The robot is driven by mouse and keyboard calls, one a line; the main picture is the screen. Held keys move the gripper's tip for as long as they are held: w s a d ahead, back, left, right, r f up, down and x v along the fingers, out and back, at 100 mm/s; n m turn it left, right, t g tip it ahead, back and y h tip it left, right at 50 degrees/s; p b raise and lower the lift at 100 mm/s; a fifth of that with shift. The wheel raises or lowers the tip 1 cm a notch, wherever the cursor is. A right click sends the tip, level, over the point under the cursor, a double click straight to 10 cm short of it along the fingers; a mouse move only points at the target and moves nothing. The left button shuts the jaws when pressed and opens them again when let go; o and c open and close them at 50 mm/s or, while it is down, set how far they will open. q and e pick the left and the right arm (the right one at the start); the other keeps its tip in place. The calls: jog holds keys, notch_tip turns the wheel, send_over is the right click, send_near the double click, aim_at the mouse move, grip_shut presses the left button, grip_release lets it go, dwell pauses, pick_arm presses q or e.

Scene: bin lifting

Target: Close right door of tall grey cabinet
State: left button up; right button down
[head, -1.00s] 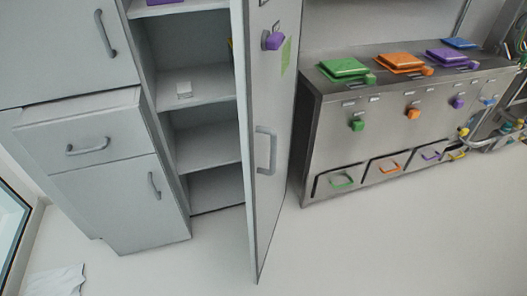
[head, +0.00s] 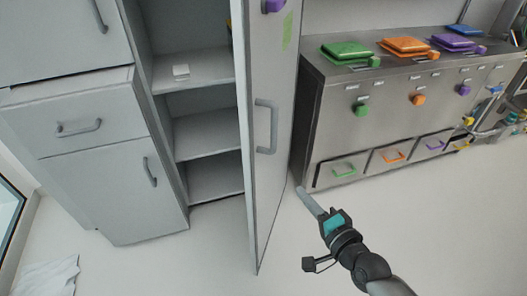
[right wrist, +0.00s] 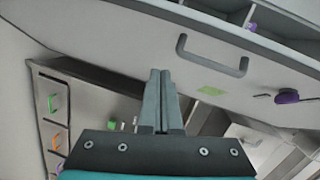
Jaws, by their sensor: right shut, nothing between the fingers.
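The tall grey cabinet (head: 190,72) stands open in the head view, its shelves showing. Its right door (head: 262,190) sticks out toward me, with a vertical grey handle (head: 266,127) on its outer face. In the right wrist view the door (right wrist: 130,50) fills the upper part, with its handle (right wrist: 212,57) above and right of my fingers. My right gripper (head: 303,193) is shut and empty, to the right of the door's outer face and below the handle. Its closed fingers (right wrist: 160,100) point toward the door; I cannot tell whether they touch it. My left gripper is not in view.
A steel unit (head: 330,120) with coloured lids and drawers stands to the right of the door. Grey drawers and a lower cupboard (head: 115,195) stand left. The floor (head: 440,225) at the lower right is clear. A white cloth (head: 45,278) lies at the lower left.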

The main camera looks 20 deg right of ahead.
notch_tip(320, 180, up, 7)
jog(key=a+m+t+y, duration=0.1)
jog(key=m+t, duration=0.1)
send_near(255, 136)
jog(key=w+d, duration=0.1)
jog(key=w, duration=0.1)
jog(key=w+d+b, duration=0.1)
jog(key=shift+w+d, duration=0.25)
jog(key=shift+w, duration=0.15)
jog(key=shift+w+a, duration=0.55)
jog(key=shift+a, duration=0.3)
jog(key=shift+w+a, duration=0.5)
jog(key=shift+a, duration=0.3)
